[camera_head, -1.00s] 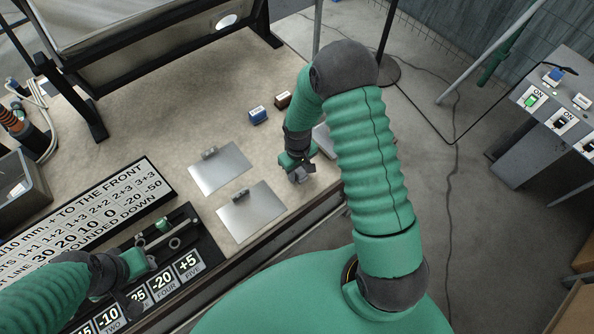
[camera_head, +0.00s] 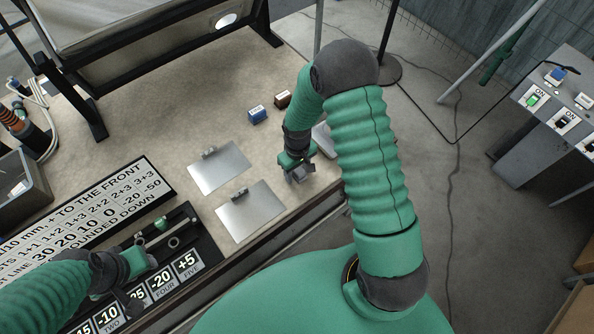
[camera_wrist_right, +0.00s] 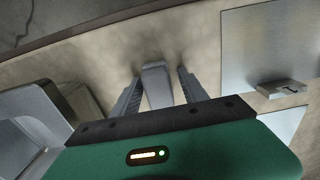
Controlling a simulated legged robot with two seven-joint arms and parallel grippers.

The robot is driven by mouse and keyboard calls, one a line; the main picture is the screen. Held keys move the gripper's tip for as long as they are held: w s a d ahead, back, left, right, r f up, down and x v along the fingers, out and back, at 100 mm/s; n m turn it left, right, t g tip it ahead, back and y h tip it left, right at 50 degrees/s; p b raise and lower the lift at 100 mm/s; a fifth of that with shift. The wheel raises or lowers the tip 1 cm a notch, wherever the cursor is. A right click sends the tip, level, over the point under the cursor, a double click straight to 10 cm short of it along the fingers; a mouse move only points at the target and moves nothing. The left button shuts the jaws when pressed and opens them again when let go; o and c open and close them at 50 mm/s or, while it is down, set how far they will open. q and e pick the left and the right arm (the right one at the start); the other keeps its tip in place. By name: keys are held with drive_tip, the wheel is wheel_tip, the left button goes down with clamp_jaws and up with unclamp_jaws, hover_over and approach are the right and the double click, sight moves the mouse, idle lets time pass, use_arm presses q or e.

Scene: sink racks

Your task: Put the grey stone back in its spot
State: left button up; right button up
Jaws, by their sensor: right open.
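The grey stone (camera_wrist_right: 157,87) is a small grey block, standing on the beige worktop in the right wrist view. My right gripper (camera_wrist_right: 156,80) is open, with one finger on each side of the stone. A thin gap seems to show on both sides, so it is not gripped. In the head view my right gripper (camera_head: 300,175) is low over the worktop near its front right edge, and the stone is hard to tell from the fingers there. My left gripper (camera_head: 140,262) is over the black tray at the lower left, its jaws unclear.
Two metal plates (camera_head: 250,212) (camera_head: 219,168) lie left of my right gripper. A blue stone (camera_head: 258,115) and a brown one (camera_head: 283,99) stand farther back. A grey box-like object (camera_wrist_right: 28,125) is close on the left in the wrist view. A lettered board (camera_head: 85,215) lies at left.

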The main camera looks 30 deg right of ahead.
sight(297, 170)
wheel_tip(297, 170, up, 12)
drive_tip(key=s+a+r+t, duration=0.2)
drive_tip(key=s+a+r, duration=0.4)
drive_tip(key=s, duration=0.3)
drive_tip(key=shift+a+m+t+p, duration=0.3)
drive_tip(key=shift+a+m, duration=0.1)
drive_tip(key=shift+a, duration=0.25)
drive_tip(key=shift+s+r, duration=0.2)
drive_tip(key=shift+s, duration=0.05)
drive_tip(key=shift+w+a, duration=0.1)
drive_tip(key=shift+a, duration=0.05)
